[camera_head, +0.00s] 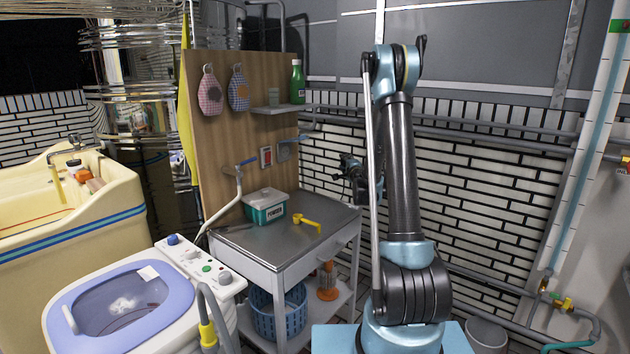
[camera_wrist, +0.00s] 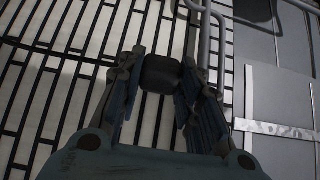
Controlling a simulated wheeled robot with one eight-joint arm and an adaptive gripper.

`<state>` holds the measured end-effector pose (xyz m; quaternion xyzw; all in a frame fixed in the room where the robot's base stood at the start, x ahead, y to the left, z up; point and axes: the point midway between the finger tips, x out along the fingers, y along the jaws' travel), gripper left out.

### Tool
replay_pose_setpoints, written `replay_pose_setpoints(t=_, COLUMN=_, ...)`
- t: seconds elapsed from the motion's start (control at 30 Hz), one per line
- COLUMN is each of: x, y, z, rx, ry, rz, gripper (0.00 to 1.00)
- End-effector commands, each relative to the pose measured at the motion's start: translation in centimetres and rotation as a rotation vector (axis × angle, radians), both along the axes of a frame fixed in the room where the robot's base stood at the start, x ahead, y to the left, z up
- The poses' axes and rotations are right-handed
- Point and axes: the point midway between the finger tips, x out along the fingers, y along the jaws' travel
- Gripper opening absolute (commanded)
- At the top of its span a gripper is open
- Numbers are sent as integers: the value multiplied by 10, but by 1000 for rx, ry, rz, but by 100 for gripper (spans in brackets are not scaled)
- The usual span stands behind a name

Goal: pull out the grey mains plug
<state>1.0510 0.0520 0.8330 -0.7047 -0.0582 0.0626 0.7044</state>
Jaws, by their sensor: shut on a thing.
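A dark grey, rounded block that looks like the mains plug (camera_wrist: 161,72) sits between the fingers of my gripper (camera_wrist: 160,80) in the wrist view. The fingers are shut on its sides. In the head view my gripper (camera_head: 344,166) is small and dark, held in front of the white brick wall, right of the wooden panel. The plug cannot be made out there. A grey fitting (camera_head: 284,151), perhaps the socket, is on the panel's right part, apart from my gripper. I cannot see the plug's pins or a cord.
A metal-topped table (camera_head: 240,240) below bears a teal and white powder box (camera_head: 265,206) and a yellow scoop (camera_head: 306,223). Grey pipes (camera_head: 450,134) run along the brick wall.

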Motion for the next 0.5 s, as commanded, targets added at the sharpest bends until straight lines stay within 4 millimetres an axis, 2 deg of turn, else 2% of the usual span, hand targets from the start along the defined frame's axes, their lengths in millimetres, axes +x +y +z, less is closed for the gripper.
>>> replay_pose_setpoints(t=0.1, x=6, y=-29, z=-9, rx=0, ry=2, rz=-96, gripper=0)
replay_pose_setpoints(t=0.2, x=7, y=-44, z=-13, rx=0, ry=6, rz=-146, gripper=0)
replay_pose_setpoints(t=0.3, x=8, y=-50, z=-15, rx=-1, ry=7, rz=-170, gripper=0)
replay_pose_setpoints(t=0.5, x=8, y=-49, z=-15, rx=-1, ry=6, rz=-175, gripper=0)
